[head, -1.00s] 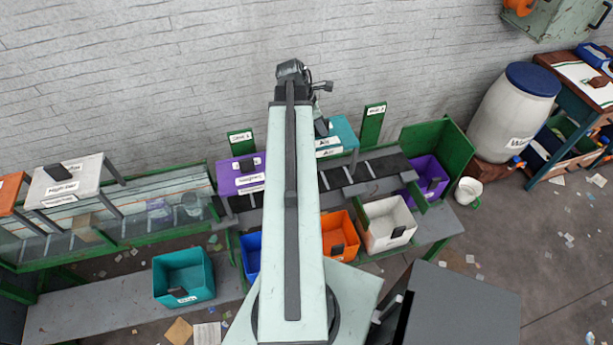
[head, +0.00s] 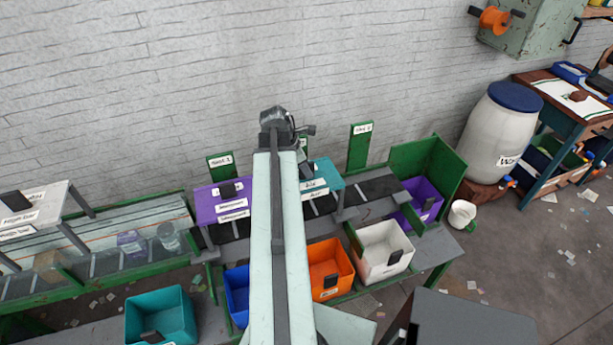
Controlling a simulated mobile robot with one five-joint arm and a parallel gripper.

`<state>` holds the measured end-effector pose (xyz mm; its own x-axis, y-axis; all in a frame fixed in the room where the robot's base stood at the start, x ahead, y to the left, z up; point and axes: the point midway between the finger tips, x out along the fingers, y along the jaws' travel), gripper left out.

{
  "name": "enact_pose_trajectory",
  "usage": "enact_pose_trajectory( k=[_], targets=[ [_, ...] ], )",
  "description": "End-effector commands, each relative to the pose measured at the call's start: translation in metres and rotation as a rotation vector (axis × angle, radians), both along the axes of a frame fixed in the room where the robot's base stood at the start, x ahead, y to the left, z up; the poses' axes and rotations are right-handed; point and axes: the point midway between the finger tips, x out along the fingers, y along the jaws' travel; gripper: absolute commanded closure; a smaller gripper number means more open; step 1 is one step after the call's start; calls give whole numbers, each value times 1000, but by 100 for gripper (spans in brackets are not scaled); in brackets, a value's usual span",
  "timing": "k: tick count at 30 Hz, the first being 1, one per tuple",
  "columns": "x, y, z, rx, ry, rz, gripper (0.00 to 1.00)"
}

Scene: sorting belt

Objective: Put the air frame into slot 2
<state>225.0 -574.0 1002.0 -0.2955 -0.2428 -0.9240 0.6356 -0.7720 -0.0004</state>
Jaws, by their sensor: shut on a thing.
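The teal air frame (head: 325,174), with its label reading "Air", is over the belt just right of my arm. Its left part is hidden behind the arm. My gripper (head: 306,169) is mostly hidden behind the arm and is shut on the frame's dark handle. One grey leg shows at the belt's near edge; I cannot tell whether it touches. A green sign (head: 303,145) behind the frame is mostly covered and unreadable. The "Slot 1" sign (head: 220,162) stands left behind a purple frame (head: 225,208); another slot sign (head: 361,145) stands right.
The dark belt (head: 378,187) is bare right of the air frame, up to a green end wall (head: 440,165). Blue (head: 236,292), orange (head: 328,266) and white (head: 384,248) bins stand in front. A purple bin (head: 420,198) and teal bin (head: 160,316) stand at the sides.

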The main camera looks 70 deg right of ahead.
Motion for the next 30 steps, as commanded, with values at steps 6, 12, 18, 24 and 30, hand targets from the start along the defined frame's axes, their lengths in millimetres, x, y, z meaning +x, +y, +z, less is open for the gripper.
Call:
enact_pose_trajectory(
  k=[6, 12, 18, 24, 30],
  targets=[
    [-1, 0, 0, -1, 1, -1, 100],
    [-1, 0, 0, 0, 0, -1, 66],
    [-1, 0, 0, 0, 0, -1, 66],
    [0, 0, 8, 0, 0, -1, 66],
    [8, 7, 41, 0, 0, -1, 66]
  ],
)
